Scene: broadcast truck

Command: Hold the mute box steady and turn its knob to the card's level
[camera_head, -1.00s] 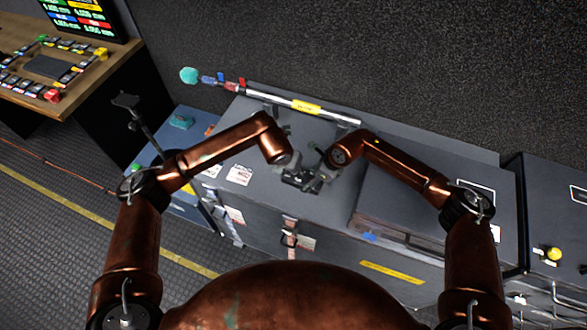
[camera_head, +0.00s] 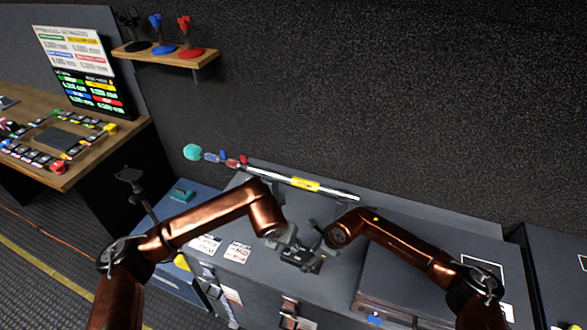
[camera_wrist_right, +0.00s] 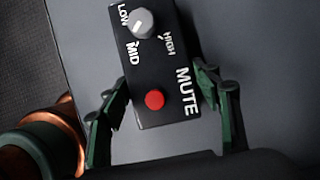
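The mute box (camera_wrist_right: 170,75) is a black box marked MUTE, LOW, MID and HIGH. It has a grey knob (camera_wrist_right: 140,22) and a red button (camera_wrist_right: 154,99). The knob's pale mark points to its lower left, on the MID side. The right gripper's (camera_wrist_right: 163,80) fingers lie along both sides of the box and appear to touch it. In the head view the box (camera_head: 300,257) is a small dark shape on the grey case, by the right gripper (camera_head: 316,250). The left gripper (camera_head: 286,245) is close to the box; its fingers are too small to read.
A rod with a yellow label (camera_head: 305,184) lies behind the grippers. White papers (camera_head: 237,252) lie on the grey case top (camera_head: 385,214). A wall screen (camera_head: 88,92) with a white panel above, a desk and a shelf (camera_head: 165,57) with small stands are at left.

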